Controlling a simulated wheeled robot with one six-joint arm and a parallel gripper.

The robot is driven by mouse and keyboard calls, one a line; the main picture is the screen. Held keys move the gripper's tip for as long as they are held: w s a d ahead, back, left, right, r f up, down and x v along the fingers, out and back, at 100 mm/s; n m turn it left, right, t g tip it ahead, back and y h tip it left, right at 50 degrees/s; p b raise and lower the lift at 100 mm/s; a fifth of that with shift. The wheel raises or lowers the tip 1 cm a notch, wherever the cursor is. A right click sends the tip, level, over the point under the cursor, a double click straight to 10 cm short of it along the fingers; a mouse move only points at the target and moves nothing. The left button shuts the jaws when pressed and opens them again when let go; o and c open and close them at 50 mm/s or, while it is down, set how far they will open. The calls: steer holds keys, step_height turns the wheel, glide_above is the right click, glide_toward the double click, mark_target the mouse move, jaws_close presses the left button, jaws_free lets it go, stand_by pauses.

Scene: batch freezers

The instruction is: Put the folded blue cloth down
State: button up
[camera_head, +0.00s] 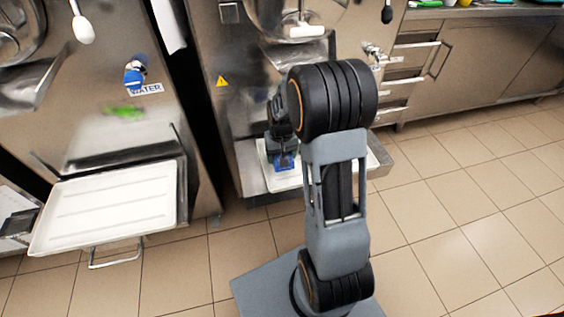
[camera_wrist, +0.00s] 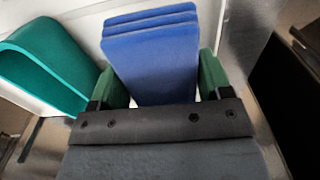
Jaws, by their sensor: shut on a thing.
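The folded blue cloth (camera_wrist: 152,62) shows as a flat stack of layers between the two green-padded fingers of my gripper (camera_wrist: 158,85) in the wrist view. My gripper is shut on it. In the head view the blue cloth (camera_head: 284,162) is a small patch at my gripper (camera_head: 283,150), over the white tray (camera_head: 282,183) of the middle machine. My arm hides part of that tray. I cannot tell whether the cloth touches the tray.
A green curved thing (camera_wrist: 45,65) lies left of the cloth in the wrist view, close to my left finger. Another white tray (camera_head: 108,205) sticks out from the left machine. Steel drawers (camera_head: 405,80) stand at the right. The tiled floor (camera_head: 460,210) there is clear.

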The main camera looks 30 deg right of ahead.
steer(key=shift+w+d+f, duration=0.15)
steer(key=shift+w+f, duration=0.05)
steer(key=shift+f, duration=0.2)
steer(key=shift+w+d+f+b, duration=0.15)
steer(key=shift+f+b, duration=0.45)
steer(key=shift+f, duration=1.05)
steer(key=shift+f, duration=0.2)
steer(key=o, duration=0.9)
